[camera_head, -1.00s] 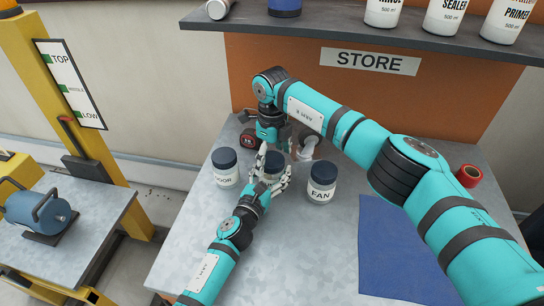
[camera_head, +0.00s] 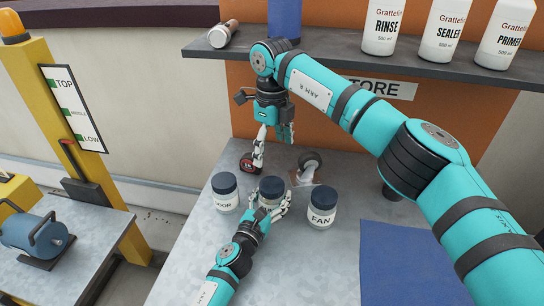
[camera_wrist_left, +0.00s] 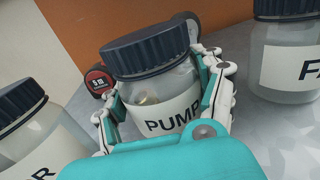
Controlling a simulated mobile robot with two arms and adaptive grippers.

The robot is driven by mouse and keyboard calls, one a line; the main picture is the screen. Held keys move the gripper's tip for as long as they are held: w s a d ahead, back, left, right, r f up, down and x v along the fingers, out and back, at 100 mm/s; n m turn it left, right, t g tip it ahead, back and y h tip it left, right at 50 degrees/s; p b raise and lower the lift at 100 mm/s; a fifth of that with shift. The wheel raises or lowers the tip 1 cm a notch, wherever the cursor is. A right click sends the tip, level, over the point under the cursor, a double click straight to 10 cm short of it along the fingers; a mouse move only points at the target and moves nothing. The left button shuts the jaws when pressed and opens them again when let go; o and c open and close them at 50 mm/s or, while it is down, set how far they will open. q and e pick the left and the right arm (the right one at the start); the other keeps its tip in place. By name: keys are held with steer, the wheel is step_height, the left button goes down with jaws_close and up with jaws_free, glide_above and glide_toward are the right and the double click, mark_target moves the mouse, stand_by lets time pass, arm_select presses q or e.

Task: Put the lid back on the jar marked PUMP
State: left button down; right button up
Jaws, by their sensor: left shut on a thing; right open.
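The PUMP jar (camera_wrist_left: 165,105) is a clear jar with a white label, and its dark blue ridged lid (camera_wrist_left: 147,50) sits on its mouth. In the head view the lid (camera_head: 271,188) shows on top of the jar, between two other jars. My left gripper (camera_head: 268,208) is shut around the jar's body, a finger on each side in the wrist view. The jar stands on the grey bench (camera_head: 310,270). My right gripper (camera_head: 271,152) is open and empty, above and behind the jar, clear of the lid. I cannot tell how tightly the lid is seated.
A lidded jar ending in "OOR" (camera_head: 226,196) stands left, and the lidded FAN jar (camera_head: 321,208) right. Behind are a red-and-black tape measure (camera_head: 247,165) and a caster wheel (camera_head: 311,163). A blue mat (camera_head: 405,265) lies right. A shelf (camera_head: 350,65) overhangs the back.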

arm_select(q)
steer(key=shift+c, duration=0.2)
jaws_free()
steer(key=shift+s+a+f, duration=0.1)
steer(key=shift+s+a, duration=0.15)
steer(key=shift+s, duration=0.2)
steer(key=v, duration=1.1)
